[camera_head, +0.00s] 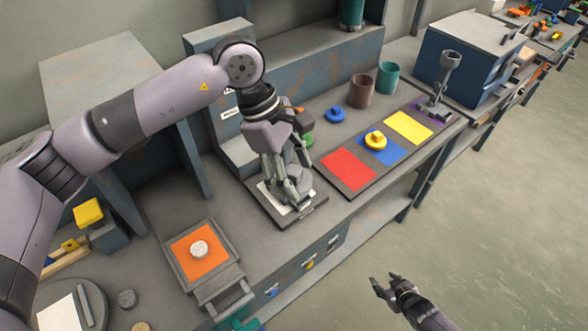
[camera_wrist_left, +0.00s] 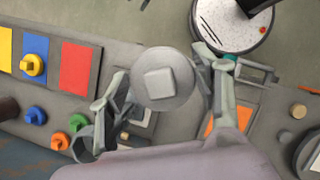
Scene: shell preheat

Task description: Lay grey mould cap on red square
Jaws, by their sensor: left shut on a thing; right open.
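The grey mould cap (camera_wrist_left: 162,78) is a round grey disc with a square knob, held between the fingers of my left gripper (camera_wrist_left: 163,92). In the head view my left gripper (camera_head: 288,188) is above a small plate with a white pad (camera_head: 276,205), and its fingers hide much of the cap. The red square (camera_head: 348,168) is flat, bare and to the right of the gripper; it also shows at the upper left of the left wrist view (camera_wrist_left: 80,67). My right gripper (camera_head: 391,286) is open and empty over the floor, away from the bench.
A yellow cap (camera_head: 376,141) sits on the blue square (camera_head: 388,153), beside a yellow square (camera_head: 408,126). A blue cap (camera_head: 335,114) and a green piece (camera_head: 307,140) lie behind. An orange square tray (camera_head: 183,262) with a pale disc stands at left. Two cups (camera_head: 361,91) stand at the back.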

